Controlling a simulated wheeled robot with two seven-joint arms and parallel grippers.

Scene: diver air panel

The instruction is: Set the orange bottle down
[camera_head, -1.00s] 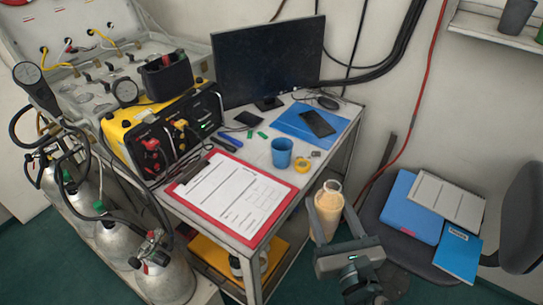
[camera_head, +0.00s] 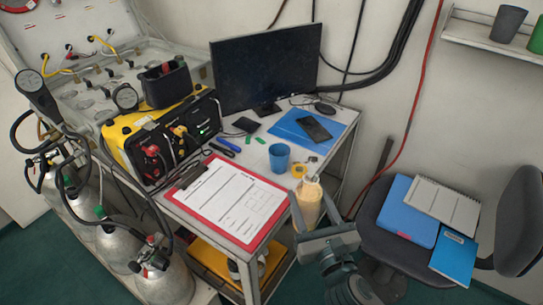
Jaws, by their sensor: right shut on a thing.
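The orange bottle (camera_head: 309,201), pale orange with a lighter top, is held between the fingers of my right gripper (camera_head: 315,208). The gripper is shut on it, and the bottle looks roughly upright. In the picture it overlaps the right front edge of the desk (camera_head: 291,197); I cannot tell whether it touches the desk. My left gripper is not in view.
On the desk are a red clipboard (camera_head: 228,197), a blue cup (camera_head: 279,157), a yellow tape roll (camera_head: 298,171) and a blue folder with a phone (camera_head: 313,128). A chair (camera_head: 382,238) bearing folders stands at right. Gas cylinders (camera_head: 165,283) stand at left.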

